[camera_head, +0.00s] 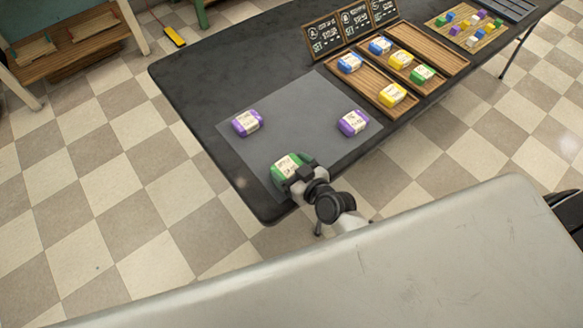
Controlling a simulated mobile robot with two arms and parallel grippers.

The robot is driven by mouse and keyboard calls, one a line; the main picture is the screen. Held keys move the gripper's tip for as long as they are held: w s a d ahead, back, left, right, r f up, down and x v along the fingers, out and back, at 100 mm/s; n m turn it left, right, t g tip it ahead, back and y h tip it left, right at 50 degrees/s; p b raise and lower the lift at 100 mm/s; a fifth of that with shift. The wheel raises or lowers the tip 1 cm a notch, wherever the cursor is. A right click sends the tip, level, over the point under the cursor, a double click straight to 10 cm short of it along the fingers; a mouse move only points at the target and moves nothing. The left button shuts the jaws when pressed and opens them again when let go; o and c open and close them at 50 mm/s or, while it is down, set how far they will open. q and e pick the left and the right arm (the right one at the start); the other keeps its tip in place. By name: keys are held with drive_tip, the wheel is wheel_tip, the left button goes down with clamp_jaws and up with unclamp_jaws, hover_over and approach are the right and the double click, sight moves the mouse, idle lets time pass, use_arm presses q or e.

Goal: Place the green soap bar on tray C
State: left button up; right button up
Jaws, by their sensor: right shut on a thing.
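My right gripper (298,178) is shut on a green soap bar (285,165) with a pale label, at the near edge of the grey mat (293,110). I cannot tell whether the bar is lifted off the mat. The sign letters are hard to read. My left gripper is out of view.
Two purple soap bars lie on the mat, one left (247,123) and one right (353,123). The left tray (368,84) holds blue and yellow bars; the middle tray (411,69) holds blue, yellow and green bars. A board (462,38) of small coloured blocks lies farther right.

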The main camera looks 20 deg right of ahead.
drive_tip(key=o, duration=0.8)
drive_tip(key=shift+f, duration=0.1)
drive_tip(key=v, duration=1)
drive_tip(key=shift+s+r+b, duration=0.3)
drive_tip(key=shift+s+b, duration=0.05)
drive_tip(key=shift+f, duration=0.1)
